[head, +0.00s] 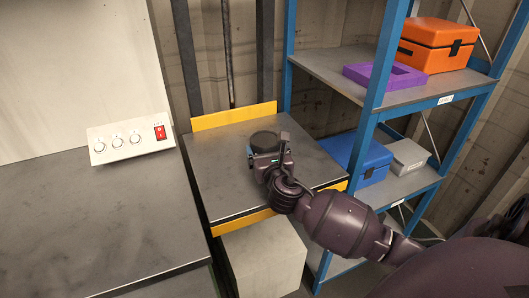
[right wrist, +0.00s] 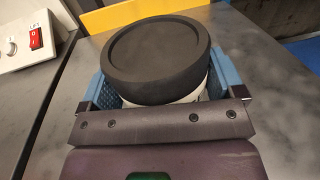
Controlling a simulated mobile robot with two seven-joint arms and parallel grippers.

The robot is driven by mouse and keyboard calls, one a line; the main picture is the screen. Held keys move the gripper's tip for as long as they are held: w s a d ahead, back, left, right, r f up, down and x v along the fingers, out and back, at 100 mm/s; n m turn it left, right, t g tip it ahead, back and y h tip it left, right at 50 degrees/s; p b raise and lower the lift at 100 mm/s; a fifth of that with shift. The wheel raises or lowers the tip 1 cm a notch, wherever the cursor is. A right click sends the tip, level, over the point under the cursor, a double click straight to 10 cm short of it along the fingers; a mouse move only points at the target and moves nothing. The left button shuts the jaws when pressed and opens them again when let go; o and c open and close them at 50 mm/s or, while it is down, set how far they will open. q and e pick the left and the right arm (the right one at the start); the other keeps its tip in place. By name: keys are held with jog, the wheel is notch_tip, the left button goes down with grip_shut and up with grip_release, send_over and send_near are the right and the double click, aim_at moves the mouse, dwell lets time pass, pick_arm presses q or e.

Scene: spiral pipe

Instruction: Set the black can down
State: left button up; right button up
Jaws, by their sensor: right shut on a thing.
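The black can (head: 264,141) is upright over the small grey table (head: 215,165) with yellow edges. In the right wrist view its black top (right wrist: 157,48) fills the middle, with a pale band showing below it. My right gripper (head: 267,157) is shut on the can, with one blue finger pad on each side. The can's base is hidden by the gripper, so I cannot tell whether it touches the table. My left gripper is not in view.
A grey counter with a white switch panel (head: 130,141) is at left. A blue-framed shelf (head: 335,68) at right holds an orange case (head: 437,45), a purple tray (head: 385,76), a blue box (head: 368,158) and a grey box (head: 408,157). The table around the can is clear.

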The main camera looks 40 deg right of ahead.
jog(key=shift+r, duration=0.1)
jog(key=o, duration=1)
jog(key=shift+o, duration=0.2)
jog(key=shift+s, duration=0.1)
jog(key=p+v, duration=0.1)
jog(key=v, duration=1.1)
